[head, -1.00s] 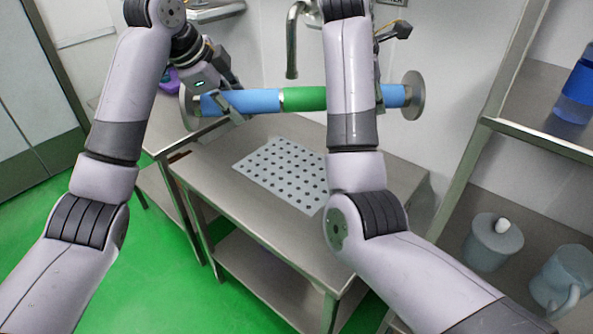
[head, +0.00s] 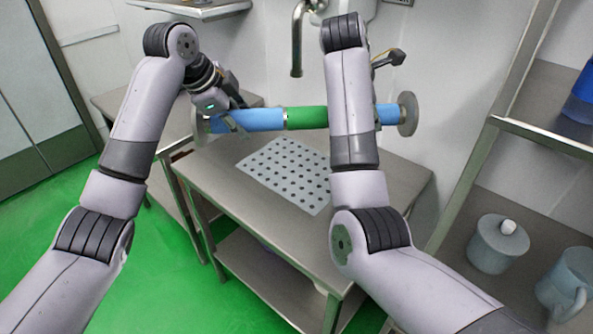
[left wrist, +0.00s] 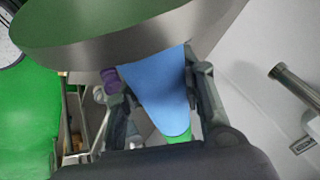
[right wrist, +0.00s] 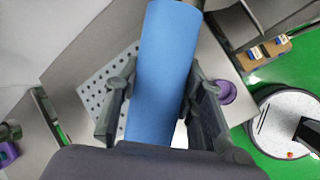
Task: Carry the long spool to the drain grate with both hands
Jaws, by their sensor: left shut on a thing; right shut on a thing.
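The long spool (head: 306,118) has a green middle, blue ends and a grey disc at each end. It is held roughly level above the far part of the steel table. My left gripper (head: 232,122) is shut on its left blue part; in the left wrist view the blue part (left wrist: 162,95) sits between the fingers. My right gripper (right wrist: 160,105) is shut on the right blue part (right wrist: 165,60); in the head view my right arm hides that grip. The drain grate (head: 288,175), a pale plate with dark holes, lies on the table below and also shows in the right wrist view (right wrist: 100,88).
The steel table (head: 225,195) is clear around the grate. A tap (head: 297,45) hangs on the wall behind the spool. At right, a shelf (head: 545,137) holds a blue container (head: 582,98), with a lidded pot (head: 498,243) and a jug (head: 567,280) below.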

